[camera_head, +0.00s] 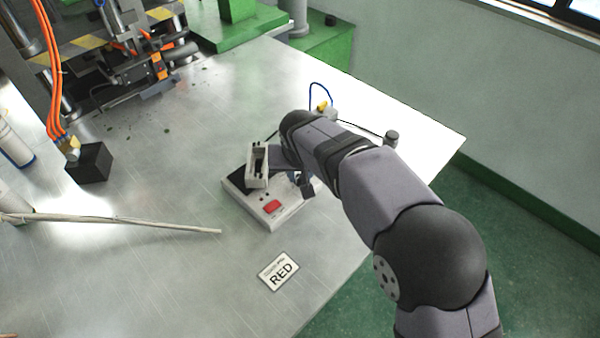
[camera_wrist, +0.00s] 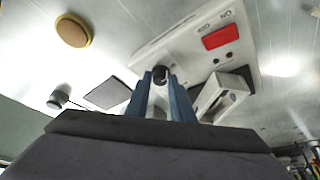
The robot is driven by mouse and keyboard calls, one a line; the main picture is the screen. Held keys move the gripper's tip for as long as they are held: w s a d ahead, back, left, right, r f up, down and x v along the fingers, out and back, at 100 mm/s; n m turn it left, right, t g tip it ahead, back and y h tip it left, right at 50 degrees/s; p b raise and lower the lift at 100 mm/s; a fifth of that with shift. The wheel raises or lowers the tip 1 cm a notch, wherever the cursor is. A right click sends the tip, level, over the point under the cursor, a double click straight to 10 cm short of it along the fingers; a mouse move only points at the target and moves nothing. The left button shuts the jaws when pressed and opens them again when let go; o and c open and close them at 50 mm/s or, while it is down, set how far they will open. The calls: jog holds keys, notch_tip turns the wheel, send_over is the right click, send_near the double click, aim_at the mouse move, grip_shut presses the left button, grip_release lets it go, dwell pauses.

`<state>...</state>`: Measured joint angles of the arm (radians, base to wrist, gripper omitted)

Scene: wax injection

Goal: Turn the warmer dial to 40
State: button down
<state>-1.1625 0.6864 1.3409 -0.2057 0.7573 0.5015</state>
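The warmer (camera_head: 235,190) is a white box with a red switch (camera_head: 272,206), standing on the metal table. In the wrist view its white panel (camera_wrist: 190,42) shows the red switch (camera_wrist: 221,37) with ON and OFF lettering. The warmer dial (camera_wrist: 160,75) is a small black knob. My gripper (camera_wrist: 160,78) has its two blue fingers on either side of the dial; whether they touch it is unclear. The dial's scale and pointer cannot be read. In the head view my arm hides the dial, and my gripper (camera_head: 307,186) is partly hidden over the warmer.
A pale rectangular holder (camera_head: 257,166) sits at the warmer's back left, close to my fingers. A black block (camera_head: 90,163) and a long thin rod (camera_head: 120,223) are to the left. The table edge is close on the right.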

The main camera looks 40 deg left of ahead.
jog(key=shift+m, duration=0.3)
jog(key=m, duration=0.1)
jog(key=m+h, duration=0.1)
jog(key=shift+a+m+t, duration=0.2)
jog(key=shift+m+t, duration=0.1)
jog(key=shift+t, duration=0.1)
jog(key=m+h, duration=0.1)
jog(key=m, duration=0.1)
jog(key=shift+s+r+m, duration=0.1)
jog(key=shift+m, duration=0.2)
jog(key=m+p, duration=0.2)
jog(key=m+h+p, duration=0.1)
jog(key=m, duration=0.1)
jog(key=shift+a+r+t+h+p, duration=0.15)
jog(key=shift+t+h+p, duration=0.15)
jog(key=shift+p, duration=0.05)
jog(key=shift+m+h+p, duration=0.3)
jog(key=shift+m+p, duration=0.55)
jog(key=shift+m, duration=0.05)
jog(key=shift+f, duration=0.2)
jog(key=c, duration=1.6)
grip_release()
jog(key=shift+o, duration=0.2)
